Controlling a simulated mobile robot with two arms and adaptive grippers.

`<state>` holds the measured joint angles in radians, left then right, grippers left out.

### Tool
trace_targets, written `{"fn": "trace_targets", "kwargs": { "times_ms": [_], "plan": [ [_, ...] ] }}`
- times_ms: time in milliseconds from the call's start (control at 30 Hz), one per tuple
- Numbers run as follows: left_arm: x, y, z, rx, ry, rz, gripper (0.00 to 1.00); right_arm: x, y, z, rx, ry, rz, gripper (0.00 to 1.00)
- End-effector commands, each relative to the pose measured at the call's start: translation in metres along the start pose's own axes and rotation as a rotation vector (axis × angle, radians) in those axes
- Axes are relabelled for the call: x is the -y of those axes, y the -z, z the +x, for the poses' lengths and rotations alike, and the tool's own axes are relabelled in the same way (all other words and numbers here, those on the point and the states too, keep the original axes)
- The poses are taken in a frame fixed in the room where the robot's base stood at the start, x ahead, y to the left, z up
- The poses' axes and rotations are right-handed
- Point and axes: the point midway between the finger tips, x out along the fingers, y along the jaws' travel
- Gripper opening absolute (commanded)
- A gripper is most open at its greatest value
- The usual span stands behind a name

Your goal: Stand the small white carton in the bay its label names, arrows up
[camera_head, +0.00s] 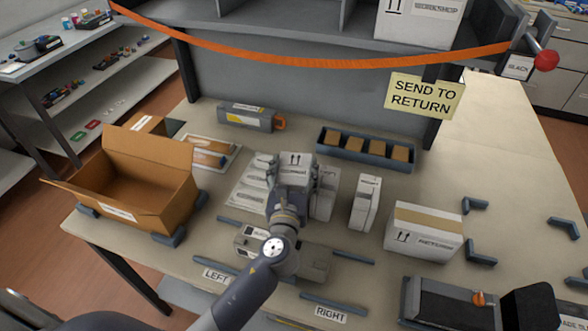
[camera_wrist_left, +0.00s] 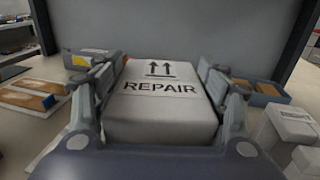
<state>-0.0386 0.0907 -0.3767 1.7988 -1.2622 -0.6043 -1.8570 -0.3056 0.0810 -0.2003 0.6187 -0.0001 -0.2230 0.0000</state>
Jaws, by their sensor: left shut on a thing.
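My left gripper (camera_head: 290,180) is shut on the small white carton (camera_head: 298,160), with one finger along each side. In the left wrist view the fingers flank the carton (camera_wrist_left: 158,105); its face reads REPAIR under two arrows that point to the top of the picture. The carton is over the table, in front of the shelf unit; I cannot tell its height above the tabletop. The shelf unit's bays (camera_head: 285,12) show only in part at the top edge, and I see no REPAIR label there. My right gripper is not in view.
An orange strap (camera_head: 330,62) crosses the shelf front, with a SEND TO RETURN sign (camera_head: 424,95) below. A large white box (camera_head: 425,20) stands in the shelf. Other white cartons (camera_head: 365,202), a taped box (camera_head: 424,232), an open brown box (camera_head: 125,185) and a compartment tray (camera_head: 366,150) surround my gripper.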

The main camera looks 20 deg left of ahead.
Motion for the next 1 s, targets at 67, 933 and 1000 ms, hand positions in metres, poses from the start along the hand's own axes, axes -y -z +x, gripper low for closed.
{"fn": "trace_targets", "kwargs": {
  "times_ms": [67,933,1000],
  "plan": [
    [0.000,-0.002,0.000,0.003,0.000,-0.001,0.04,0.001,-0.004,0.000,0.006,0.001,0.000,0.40],
    [0.000,0.002,-0.031,-0.002,0.001,-0.001,0.86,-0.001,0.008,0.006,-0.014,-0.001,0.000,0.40],
    [0.000,0.003,-0.046,-0.002,0.002,-0.001,0.86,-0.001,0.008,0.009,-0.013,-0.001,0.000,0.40]
  ]
}}
